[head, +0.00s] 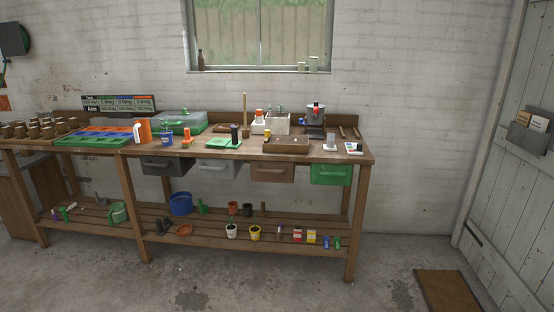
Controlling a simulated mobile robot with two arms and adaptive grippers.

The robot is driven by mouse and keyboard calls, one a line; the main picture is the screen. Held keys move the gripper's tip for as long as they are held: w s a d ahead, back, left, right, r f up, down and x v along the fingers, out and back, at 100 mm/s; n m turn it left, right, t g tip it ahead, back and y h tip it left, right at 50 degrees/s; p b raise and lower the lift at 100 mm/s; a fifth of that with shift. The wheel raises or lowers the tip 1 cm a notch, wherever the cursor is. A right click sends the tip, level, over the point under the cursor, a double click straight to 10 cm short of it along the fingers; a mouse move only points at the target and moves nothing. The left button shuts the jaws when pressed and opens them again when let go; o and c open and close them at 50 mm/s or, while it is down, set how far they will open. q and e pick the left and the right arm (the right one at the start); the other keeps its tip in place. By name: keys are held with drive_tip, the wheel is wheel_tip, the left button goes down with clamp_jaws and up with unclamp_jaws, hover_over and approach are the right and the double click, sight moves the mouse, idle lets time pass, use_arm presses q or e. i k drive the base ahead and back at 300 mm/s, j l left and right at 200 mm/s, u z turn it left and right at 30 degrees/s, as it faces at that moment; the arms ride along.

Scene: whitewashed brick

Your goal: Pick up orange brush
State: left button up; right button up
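A small orange object (187,137) stands on the workbench (255,153), between a blue cup (167,139) and a green tray (222,143). It may be the orange brush, but it is too small to be sure. A larger orange jug-like item (144,131) stands further left. Another orange-topped item (259,114) shows by the white holder at the back of the bench. Neither of my grippers is in view.
The bench top is crowded with small items. Drawers, including a green one (331,174), hang under it. A lower slatted shelf holds pots and a blue bucket (181,204). The concrete floor in front is clear, with a brown mat (447,291) at right.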

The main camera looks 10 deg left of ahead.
sight(189, 141)
drive_tip(key=i+u, duration=0.2)
drive_tip(key=i, duration=0.35)
drive_tip(key=i+u, duration=0.2)
drive_tip(key=i, duration=0.35)
drive_tip(key=i+l+u, duration=0.2)
drive_tip(key=i, duration=0.35)
